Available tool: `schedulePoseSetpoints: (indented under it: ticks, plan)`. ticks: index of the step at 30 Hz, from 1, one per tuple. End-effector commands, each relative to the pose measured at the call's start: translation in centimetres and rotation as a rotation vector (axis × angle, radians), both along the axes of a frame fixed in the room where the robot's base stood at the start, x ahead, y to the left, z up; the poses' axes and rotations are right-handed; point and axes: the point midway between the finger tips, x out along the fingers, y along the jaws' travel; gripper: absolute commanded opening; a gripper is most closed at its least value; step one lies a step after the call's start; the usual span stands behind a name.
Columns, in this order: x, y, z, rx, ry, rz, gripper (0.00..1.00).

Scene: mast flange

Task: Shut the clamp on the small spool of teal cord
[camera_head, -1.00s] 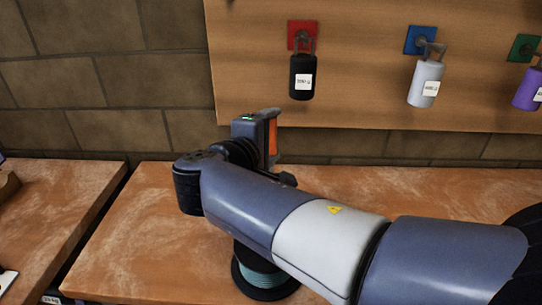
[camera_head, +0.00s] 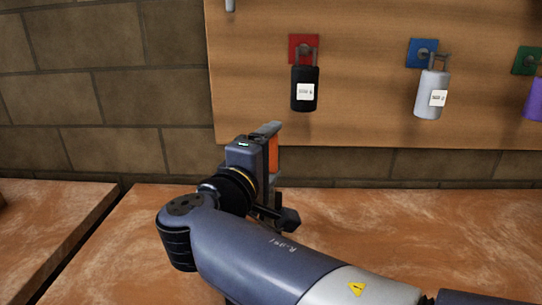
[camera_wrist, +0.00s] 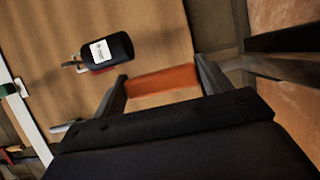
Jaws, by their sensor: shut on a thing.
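The small spool of teal cord does not show in either current view; my arm covers the part of the bench where it stood. My gripper (camera_head: 270,158) is in front of the wall board's lower edge, above the bench. Its fingers are closed on an orange piece (camera_head: 273,154). In the wrist view this orange piece (camera_wrist: 163,82) spans the gap between the two fingers, touching both. I cannot tell what the piece is, or whether it is part of a clamp. No separate clamp can be made out.
A wooden board (camera_head: 350,125) on the block wall carries a black padlock (camera_head: 305,90) on a red plate and a grey padlock (camera_head: 431,95) on a blue plate. A purple one is at the right edge. The wooden bench (camera_head: 430,215) is bare right of my gripper.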

Motion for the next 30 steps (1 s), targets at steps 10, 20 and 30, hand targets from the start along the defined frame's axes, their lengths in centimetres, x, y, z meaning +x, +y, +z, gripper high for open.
schedulePoseSetpoints:
  ticks: [10, 20, 30]
  plan:
    - [0.0, 0.0, -0.1, 0.002, 0.001, -0.001, 0.87]
    - [0.0, 0.0, -0.1, 0.001, 0.000, 0.000, 0.95]
    - [-3.1, 1.5, 0.0, 0.002, 0.001, 0.006, 0.95]
